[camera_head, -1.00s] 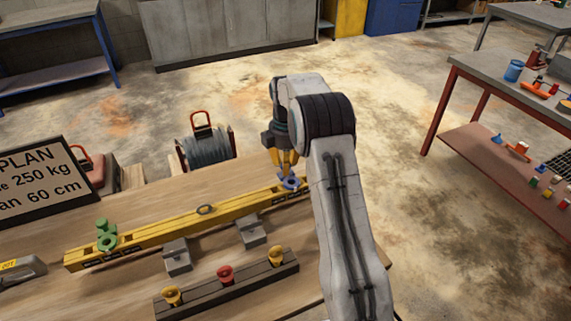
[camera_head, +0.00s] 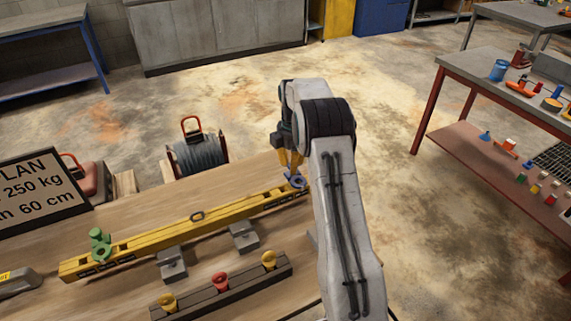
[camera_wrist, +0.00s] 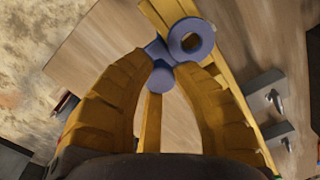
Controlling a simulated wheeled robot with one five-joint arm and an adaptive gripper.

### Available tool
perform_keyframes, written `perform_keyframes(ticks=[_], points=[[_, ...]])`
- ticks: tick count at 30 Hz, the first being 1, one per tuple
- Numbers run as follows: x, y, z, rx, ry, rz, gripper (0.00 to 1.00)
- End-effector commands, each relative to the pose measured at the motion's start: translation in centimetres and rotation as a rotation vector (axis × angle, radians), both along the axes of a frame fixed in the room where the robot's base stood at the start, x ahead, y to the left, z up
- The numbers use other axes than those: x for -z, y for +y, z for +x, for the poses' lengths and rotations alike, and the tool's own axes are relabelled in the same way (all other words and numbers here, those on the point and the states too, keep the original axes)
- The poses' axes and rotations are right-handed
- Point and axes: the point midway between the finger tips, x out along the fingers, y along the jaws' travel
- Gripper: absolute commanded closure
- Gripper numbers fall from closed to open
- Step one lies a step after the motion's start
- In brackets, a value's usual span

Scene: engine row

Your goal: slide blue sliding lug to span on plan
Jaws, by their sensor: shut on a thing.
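The blue sliding lug (camera_head: 296,181) sits at the right end of the yellow beam (camera_head: 170,228). My gripper (camera_head: 289,166) is at the lug, and its yellow fingers (camera_wrist: 160,98) are shut on the lug's knob in the wrist view. The lug's ring (camera_wrist: 190,40) lies over the beam there. A green lug (camera_head: 100,245) sits near the beam's left end. The plan sign (camera_head: 38,187) at the left is partly cut off; "250 kg" and "60 cm" can be read.
Grey blocks (camera_head: 243,236) stand in front of the beam. A dark rail (camera_head: 222,286) with yellow and red knobs lies nearer on the wooden bench. A cable reel (camera_head: 198,152) stands behind the bench. A red-legged table (camera_head: 500,80) is at the right.

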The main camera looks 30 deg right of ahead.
Motion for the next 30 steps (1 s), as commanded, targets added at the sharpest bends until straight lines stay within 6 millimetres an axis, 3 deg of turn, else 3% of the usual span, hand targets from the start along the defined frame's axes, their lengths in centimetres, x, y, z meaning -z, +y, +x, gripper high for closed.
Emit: perform_keyframes(ticks=[3,4,12,23,30], points=[[0.3,0.1,-0.1,-0.001,0.007,0.002,1.00],[0.3,0.1,-0.1,-0.001,0.007,0.002,0.72],[0.2,0.1,-0.1,-0.001,0.004,0.002,0.48],[-0.4,0.1,0.0,-0.001,0.000,0.000,0.47],[-3.5,0.1,0.1,-0.001,-0.002,-0.001,0.47]])
